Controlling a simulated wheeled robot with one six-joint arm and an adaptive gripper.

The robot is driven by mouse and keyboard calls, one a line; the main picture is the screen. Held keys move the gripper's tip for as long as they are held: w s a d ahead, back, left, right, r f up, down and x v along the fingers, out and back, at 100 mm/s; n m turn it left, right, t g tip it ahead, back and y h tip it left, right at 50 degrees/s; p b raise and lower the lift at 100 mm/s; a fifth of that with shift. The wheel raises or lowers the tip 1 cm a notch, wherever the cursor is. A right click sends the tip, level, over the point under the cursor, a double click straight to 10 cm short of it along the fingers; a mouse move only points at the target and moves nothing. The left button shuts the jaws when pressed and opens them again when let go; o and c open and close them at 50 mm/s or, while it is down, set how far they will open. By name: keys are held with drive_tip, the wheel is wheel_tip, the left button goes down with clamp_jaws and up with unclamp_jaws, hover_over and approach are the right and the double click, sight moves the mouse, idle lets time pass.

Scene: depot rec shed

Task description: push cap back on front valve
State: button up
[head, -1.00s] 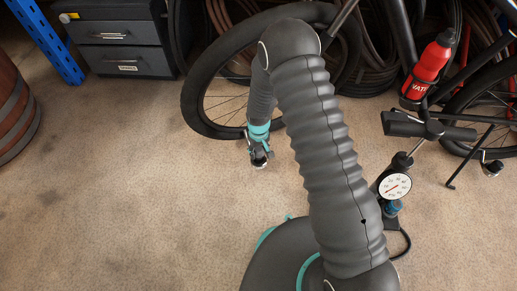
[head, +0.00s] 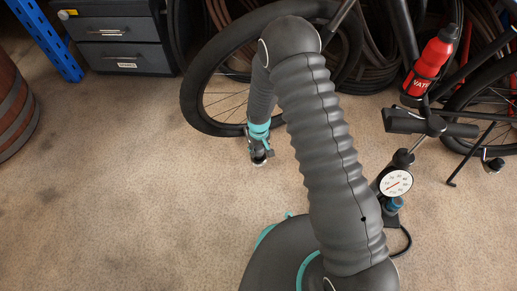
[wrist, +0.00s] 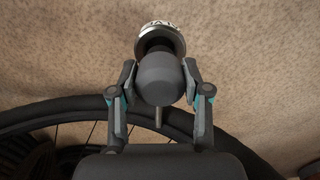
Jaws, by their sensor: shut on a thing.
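In the wrist view, my gripper (wrist: 161,76) is shut on a dark grey rounded piece (wrist: 160,80), with a finger against each side. A silver ring with lettering (wrist: 174,47) is at the piece's upper end, and a thin pin (wrist: 158,118) sticks out below it across the tyre's image. I cannot tell whether this piece is the cap. In the head view, my gripper (head: 259,157) points down in front of the bicycle wheel (head: 196,100), with something silver at its tips. I cannot make out the valve on the rim.
A floor pump with a round gauge (head: 396,183) stands right of my arm. A red bottle (head: 432,62) is on the bike frame. Dark drawers (head: 122,55), a blue post (head: 50,40) and a barrel (head: 14,110) are at left. The left floor (head: 130,200) is clear.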

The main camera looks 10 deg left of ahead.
drive_tip(key=shift+f+b, duration=1.25)
drive_tip(key=shift+f, duration=0.25)
idle(0.8)
drive_tip(key=o, duration=1.2)
drive_tip(key=shift+o, duration=0.2)
wheel_tip(320, 180, up, 12)
drive_tip(key=shift+r, duration=0.1)
